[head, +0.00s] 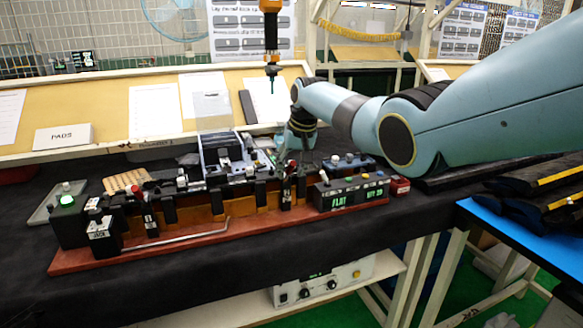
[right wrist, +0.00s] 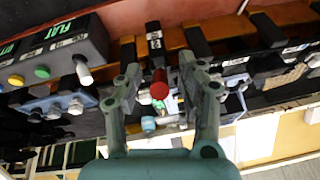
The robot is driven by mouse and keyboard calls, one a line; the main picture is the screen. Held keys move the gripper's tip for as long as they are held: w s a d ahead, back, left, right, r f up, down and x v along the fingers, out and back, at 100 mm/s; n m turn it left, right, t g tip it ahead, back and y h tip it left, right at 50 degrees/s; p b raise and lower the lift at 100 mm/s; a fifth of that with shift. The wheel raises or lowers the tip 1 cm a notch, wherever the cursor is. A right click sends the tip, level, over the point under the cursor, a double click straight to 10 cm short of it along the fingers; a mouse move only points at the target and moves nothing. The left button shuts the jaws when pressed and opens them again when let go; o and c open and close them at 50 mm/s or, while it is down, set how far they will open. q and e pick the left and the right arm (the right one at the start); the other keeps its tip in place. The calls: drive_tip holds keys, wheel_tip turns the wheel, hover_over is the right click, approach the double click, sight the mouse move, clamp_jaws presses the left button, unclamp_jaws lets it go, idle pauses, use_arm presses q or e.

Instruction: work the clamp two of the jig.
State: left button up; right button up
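The jig is a long assembly on a red base (head: 150,256), with a row of black clamps along an orange-brown strip. One labelled black clamp (head: 286,194) stands just below my right gripper (head: 290,164) in the head view. In the right wrist view, a black clamp arm (right wrist: 154,36) with a white label and a red knob (right wrist: 159,86) lie between the fingers of my right gripper (right wrist: 160,72). Gaps show on both sides of the knob, so the fingers are open. I cannot read the clamp's number. My left gripper is not in view.
A control box (head: 350,196) with a green FLAT display is at the jig's right end. A thin bent rod (head: 180,239) lies along the front. An orange-handled tool (head: 271,30) hangs above. The black cloth (head: 200,292) in front is clear.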

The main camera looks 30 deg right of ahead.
drive_tip(key=shift+r, duration=0.1)
drive_tip(key=v, duration=1.2)
